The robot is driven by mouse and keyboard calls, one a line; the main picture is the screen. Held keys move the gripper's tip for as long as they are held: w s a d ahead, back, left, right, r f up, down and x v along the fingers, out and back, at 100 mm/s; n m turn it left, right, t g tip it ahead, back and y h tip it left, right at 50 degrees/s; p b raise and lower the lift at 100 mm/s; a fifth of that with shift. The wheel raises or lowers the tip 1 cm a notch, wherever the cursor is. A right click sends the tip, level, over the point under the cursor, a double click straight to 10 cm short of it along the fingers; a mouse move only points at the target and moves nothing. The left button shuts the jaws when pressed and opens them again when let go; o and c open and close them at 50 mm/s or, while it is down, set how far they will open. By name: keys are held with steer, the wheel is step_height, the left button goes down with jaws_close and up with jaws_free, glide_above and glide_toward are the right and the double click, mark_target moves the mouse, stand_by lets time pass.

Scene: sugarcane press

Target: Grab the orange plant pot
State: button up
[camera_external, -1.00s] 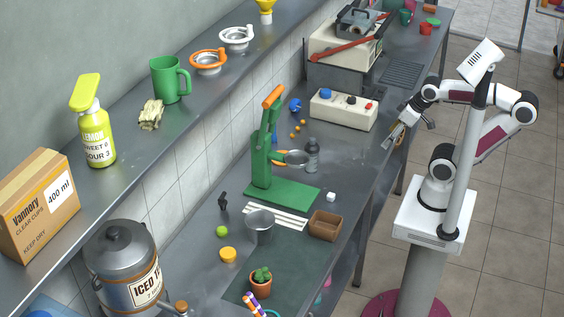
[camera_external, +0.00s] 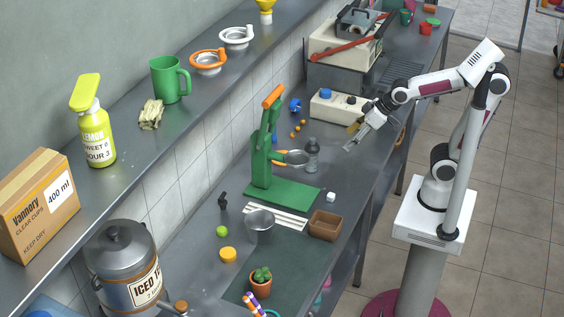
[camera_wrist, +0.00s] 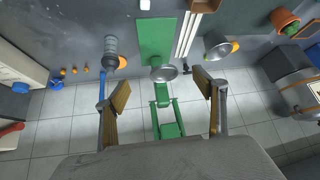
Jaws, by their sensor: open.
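The orange plant pot (camera_external: 261,287) stands upright at the near end of the counter, with a small green cactus (camera_external: 261,274) in it. In the wrist view the orange pot (camera_wrist: 284,21) is at the upper right. My gripper (camera_external: 352,148) is open and empty above the counter's right side, beyond the green press and well away from the pot.
The green press (camera_external: 264,150) stands mid-counter, with a grey bottle (camera_external: 312,155) beside it. A striped object (camera_external: 254,303) is close to the pot.

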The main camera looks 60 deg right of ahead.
mark_target(264, 276)
steer(key=w+a+f+n+y, duration=0.15)
steer(key=w+a, duration=0.25)
steer(key=a, duration=0.5)
steer(key=w+a+f+n+t+y, duration=0.1)
steer(key=w+a+f, duration=0.25)
steer(key=a, duration=0.45)
steer(key=w+a+f+n+y, duration=0.2)
steer(key=w+a, duration=0.3)
steer(key=a, duration=0.4)
steer(key=s+a+f+n+y, duration=0.1)
steer(key=s+a+f, duration=0.1)
steer(key=a+f, duration=0.2)
steer(key=s+a+f+n+y, duration=0.1)
steer(key=s+a+f, duration=0.2)
steer(key=a, duration=0.8)
steer(key=s+a+f+n+y, duration=0.1)
steer(key=s+a+f+y, duration=0.1)
steer(key=a+f, duration=0.5)
steer(key=shift+s+a, duration=0.5)
steer(key=shift+a, duration=0.15)
steer(key=shift+w+a, duration=0.1)
steer(key=shift+x, duration=1.15)
steer(key=shift+w, duration=0.1)
steer(key=shift+w+a+f, duration=0.25)
steer(key=shift+w+a, duration=0.15)
steer(key=shift+w, duration=0.2)
steer(key=shift+w+a+f, duration=0.25)
steer(key=shift+w+a, duration=0.15)
steer(key=shift+w, duration=0.15)
steer(key=shift+x, duration=1.1)
